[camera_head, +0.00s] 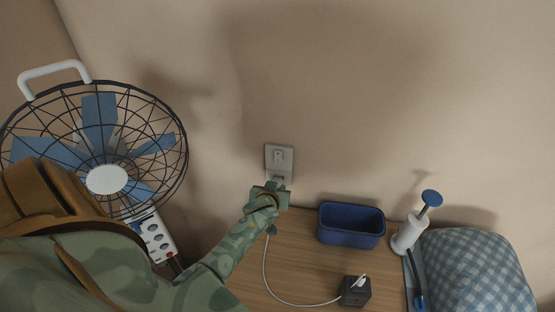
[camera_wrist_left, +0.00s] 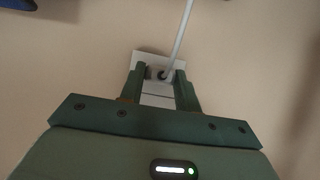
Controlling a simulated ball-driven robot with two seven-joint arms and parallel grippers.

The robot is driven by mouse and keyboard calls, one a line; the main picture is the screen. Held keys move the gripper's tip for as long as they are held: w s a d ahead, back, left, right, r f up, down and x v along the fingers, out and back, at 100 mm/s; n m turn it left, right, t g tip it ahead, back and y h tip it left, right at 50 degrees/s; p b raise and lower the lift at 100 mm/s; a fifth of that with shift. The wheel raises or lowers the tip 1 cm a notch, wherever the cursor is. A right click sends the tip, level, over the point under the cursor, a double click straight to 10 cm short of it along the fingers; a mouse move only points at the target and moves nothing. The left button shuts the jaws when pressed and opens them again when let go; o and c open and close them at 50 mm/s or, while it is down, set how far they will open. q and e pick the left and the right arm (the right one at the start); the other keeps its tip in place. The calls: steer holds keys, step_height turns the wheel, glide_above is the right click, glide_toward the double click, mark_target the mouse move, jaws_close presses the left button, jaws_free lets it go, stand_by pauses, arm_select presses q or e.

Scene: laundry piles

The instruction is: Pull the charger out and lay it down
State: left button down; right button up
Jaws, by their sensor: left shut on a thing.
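A pale wall outlet plate (camera_head: 279,157) is on the wall at the centre of the head view. It also shows behind the fingers in the left wrist view (camera_wrist_left: 157,101). My left gripper (camera_head: 272,190) is at the lower part of the plate, shut on the charger. In the left wrist view, my gripper's two green fingers (camera_wrist_left: 161,82) stand on either side of the charger (camera_wrist_left: 160,73), and a white cable (camera_wrist_left: 184,22) leads away from it. The charger's prongs are hidden, so I cannot tell whether it is still seated. My right gripper is not in view.
The cable runs down to a dark cube (camera_head: 354,292) on the wooden top (camera_head: 300,262). A blue bin (camera_head: 351,240), a white pump bottle (camera_head: 408,235) and a checked cushion (camera_head: 470,272) stand to the right. A caged fan (camera_head: 107,180) and a white power strip (camera_head: 155,237) are at left.

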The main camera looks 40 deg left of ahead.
arm_select(q)
steer(key=shift+s+d+p, duration=0.3)
steer(key=shift+s+d, duration=0.15)
steer(key=shift+s, duration=0.35)
steer(key=shift+s+d+p, duration=0.3)
steer(key=shift+s+d, duration=0.1)
steer(key=shift+s, duration=0.4)
